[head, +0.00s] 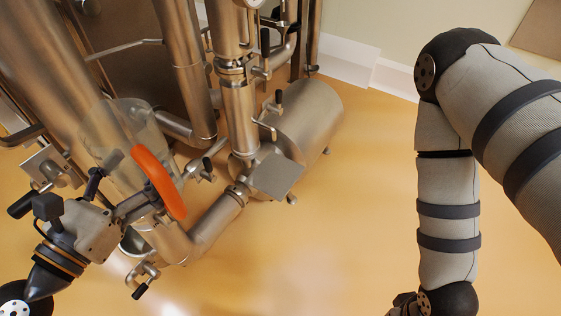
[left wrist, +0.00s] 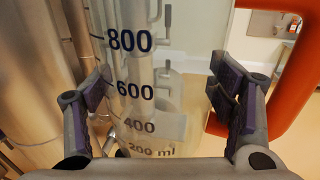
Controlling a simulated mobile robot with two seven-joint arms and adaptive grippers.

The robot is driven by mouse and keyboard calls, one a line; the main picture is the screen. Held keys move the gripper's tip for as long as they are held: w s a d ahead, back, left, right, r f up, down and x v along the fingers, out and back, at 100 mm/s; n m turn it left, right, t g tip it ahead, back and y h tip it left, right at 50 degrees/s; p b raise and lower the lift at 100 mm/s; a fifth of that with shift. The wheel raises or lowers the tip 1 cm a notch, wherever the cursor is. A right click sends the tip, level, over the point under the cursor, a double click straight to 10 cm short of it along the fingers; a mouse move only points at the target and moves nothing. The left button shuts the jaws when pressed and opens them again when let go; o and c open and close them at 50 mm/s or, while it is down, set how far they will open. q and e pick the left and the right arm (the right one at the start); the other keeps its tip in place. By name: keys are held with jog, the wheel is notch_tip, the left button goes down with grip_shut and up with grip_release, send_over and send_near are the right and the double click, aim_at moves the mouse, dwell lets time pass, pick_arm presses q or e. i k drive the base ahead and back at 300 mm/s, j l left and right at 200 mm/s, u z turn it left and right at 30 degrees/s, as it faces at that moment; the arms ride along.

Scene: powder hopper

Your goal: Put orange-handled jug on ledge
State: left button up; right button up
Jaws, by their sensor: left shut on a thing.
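The clear jug (head: 128,125) with the orange handle (head: 158,182) is at the left in the head view, slightly tilted, in front of the metal pipes. In the left wrist view the jug (left wrist: 140,85) shows dark volume marks, with the orange handle (left wrist: 297,85) at the right. My left gripper (head: 128,203) is shut on the jug, its two fingers on either side of the clear body, the right one between body and handle. Of my right gripper, only a dark part (head: 404,304) seems to show at the bottom edge; its fingers are hidden. I cannot tell for sure which surface is the ledge.
A flat square metal plate (head: 275,175) sits right of the jug, beside a horizontal steel cylinder (head: 305,115). Steel pipes (head: 185,70) with valves stand behind and around the jug. The orange floor (head: 345,220) is clear between the pipework and my right arm.

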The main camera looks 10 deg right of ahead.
aim_at(282, 173)
jog(key=i+l+u, duration=0.15)
jog(key=l, duration=0.35)
jog(key=i+l+u, duration=0.1)
jog(key=l, duration=0.45)
jog(key=i+l+u, duration=0.15)
jog(key=l, duration=0.35)
jog(key=l+u, duration=0.1)
jog(key=l, duration=0.45)
